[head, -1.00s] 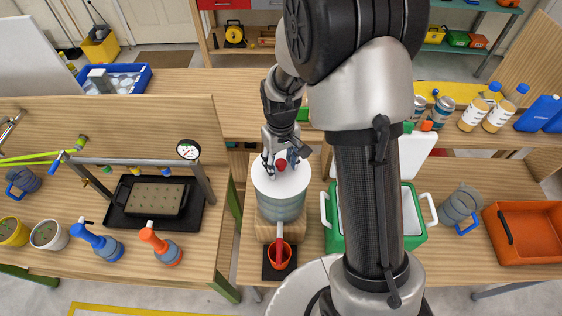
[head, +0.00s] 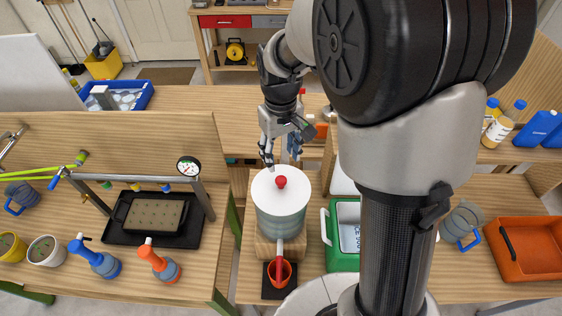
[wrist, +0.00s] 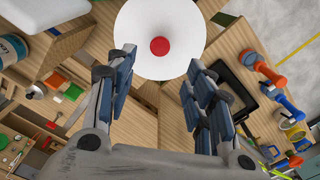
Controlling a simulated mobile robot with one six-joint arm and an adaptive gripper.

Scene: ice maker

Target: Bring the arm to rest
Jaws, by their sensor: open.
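My gripper (head: 281,150) is open and empty in the head view, its fingers pointing down. It is above and just behind the white lid (head: 270,192) of a round dispenser, apart from it. The lid has a red knob (head: 281,182) on top. In the wrist view my gripper's two fingers (wrist: 160,85) are spread wide, with nothing between them. The white lid (wrist: 185,20) and its red knob (wrist: 159,46) show beyond the fingertips. My arm fills much of the head view's right half and hides part of the benches.
The dispenser (head: 281,222) stands on a wooden block, with an orange cup (head: 286,270) in front of it. A green cooler (head: 344,240) stands to its right, partly hidden. An orange bin (head: 535,249) is at far right. Spray bottles (head: 96,257) and a black tray (head: 127,232) are left.

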